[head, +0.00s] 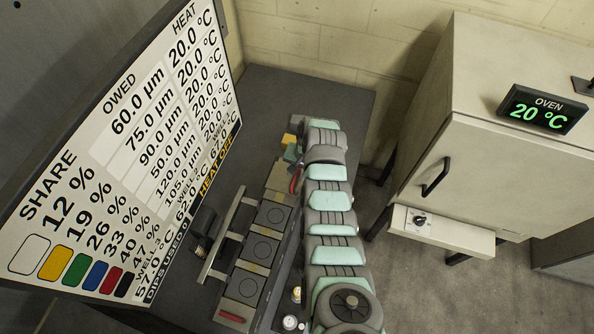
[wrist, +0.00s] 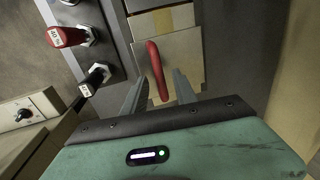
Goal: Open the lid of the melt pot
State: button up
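A red handle (wrist: 157,70) stands up from a pale beige block (wrist: 180,48) in the wrist view. I take this block to be part of the melt pot, but cannot be sure. My gripper (wrist: 160,90) is open, with its two grey fingers apart on either side of the handle's lower part. I cannot tell whether either finger touches it. In the head view the red handle (head: 294,181) shows partly behind my arm, at the far end of a row of dark square plates (head: 262,249) with circle marks. My fingers are not clear there.
A red labelled knob (wrist: 68,37) and a black one (wrist: 95,78) stick out beside the block. A large sign board (head: 130,150) stands left of the bench (head: 270,90). A beige oven (head: 500,165) reading 20 °C stands at the right. The bench's far end is clear.

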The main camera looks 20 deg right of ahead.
jog(key=shift+c, duration=0.3)
grip_shut()
dwell(1.2)
